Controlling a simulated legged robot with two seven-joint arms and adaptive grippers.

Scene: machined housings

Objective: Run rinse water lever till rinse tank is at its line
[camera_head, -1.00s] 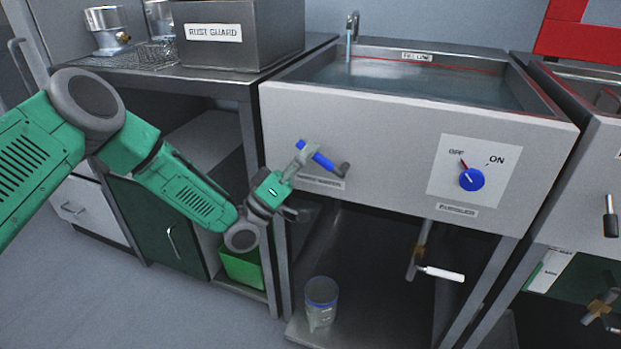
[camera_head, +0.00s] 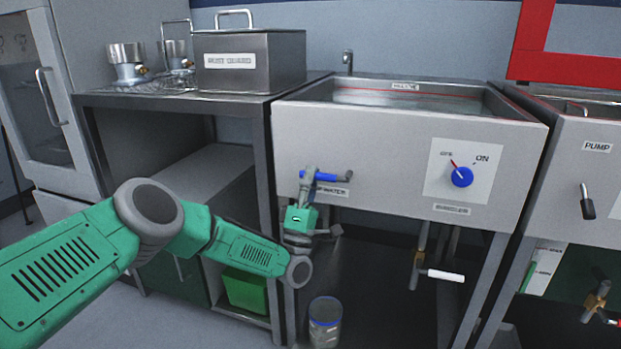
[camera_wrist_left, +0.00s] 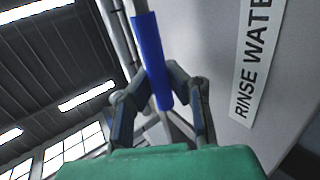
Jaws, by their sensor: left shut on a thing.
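The blue rinse water lever (camera_head: 318,176) is on the front of the rinse tank (camera_head: 385,150), beside its label. It lies close to level in the head view. My left gripper (camera_head: 308,180) is shut on the lever; in the left wrist view the blue grip (camera_wrist_left: 153,62) passes between the fingers (camera_wrist_left: 160,88). The rinse tank holds water (camera_head: 400,98), seen at a low angle. A red line runs along the inner wall near a small label (camera_head: 405,87). The exact gap between water and line is hard to tell. My right gripper is out of view.
A blue OFF/ON knob (camera_head: 462,177) is on the tank's right front. A white-handled drain valve (camera_head: 444,275) hangs below. A clear jar (camera_head: 325,320) stands underneath. A lidded metal box (camera_head: 250,65) sits on the left bench. A pump tank (camera_head: 590,150) stands at right.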

